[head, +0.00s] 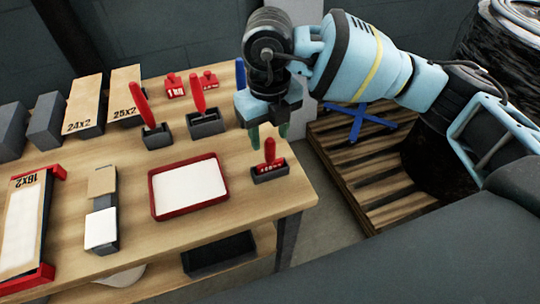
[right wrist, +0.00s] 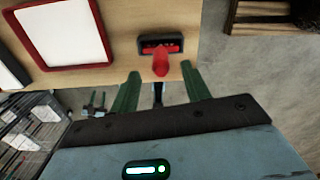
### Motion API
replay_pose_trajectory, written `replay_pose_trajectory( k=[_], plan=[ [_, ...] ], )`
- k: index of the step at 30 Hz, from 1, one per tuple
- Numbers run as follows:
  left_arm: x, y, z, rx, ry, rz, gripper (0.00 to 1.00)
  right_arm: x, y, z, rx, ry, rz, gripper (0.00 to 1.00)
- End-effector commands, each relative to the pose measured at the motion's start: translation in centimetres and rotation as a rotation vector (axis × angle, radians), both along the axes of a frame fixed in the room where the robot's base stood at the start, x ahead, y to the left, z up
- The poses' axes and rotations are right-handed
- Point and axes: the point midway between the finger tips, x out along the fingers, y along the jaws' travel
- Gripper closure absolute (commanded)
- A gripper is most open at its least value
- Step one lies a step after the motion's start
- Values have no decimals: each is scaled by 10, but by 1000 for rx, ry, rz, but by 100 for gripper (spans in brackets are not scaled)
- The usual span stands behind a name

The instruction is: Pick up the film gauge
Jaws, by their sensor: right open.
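A red-handled tool (head: 269,151), likely the film gauge, stands upright in a small dark holder (head: 271,172) with red marks near the table's right front corner. In the right wrist view its red handle (right wrist: 160,62) shows end-on, in line with the gap between the fingers. My right gripper (head: 269,134) points down just above and behind the handle, with its green fingers apart and nothing held. I cannot tell whether the fingertips reach down beside the handle. My left gripper is not in view.
A red-rimmed white tray (head: 153,200) lies left of the holder. Two other red-handled tools (head: 143,104) (head: 197,92) stand in dark blocks behind. Boxes marked 24x2 (head: 84,104) and 25x2 (head: 124,93) are at the back. A pallet (head: 365,160) lies beyond the right edge.

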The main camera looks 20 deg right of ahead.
Motion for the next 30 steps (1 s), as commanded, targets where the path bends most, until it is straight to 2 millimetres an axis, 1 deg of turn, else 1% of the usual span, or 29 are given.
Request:
replay_pose_trajectory(
  k=[1, 3, 7, 15, 18, 26, 30],
  plan=[
    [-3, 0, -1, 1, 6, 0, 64, 0, 0, -4, 1, 1, 0, 53],
    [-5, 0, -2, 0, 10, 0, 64, 0, 0, -4, 1, 0, 0, 53],
    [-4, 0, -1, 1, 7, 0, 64, -1, -1, -10, 0, 2, 0, 53],
    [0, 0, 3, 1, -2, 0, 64, -3, -2, -46, 0, 2, -1, 53],
    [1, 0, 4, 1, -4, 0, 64, -3, -2, -54, 1, 1, -1, 53],
    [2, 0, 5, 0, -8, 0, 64, -2, -2, -56, 0, -1, 0, 53],
    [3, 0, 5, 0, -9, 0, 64, -2, -2, -56, 1, -1, 0, 70]
  ],
)
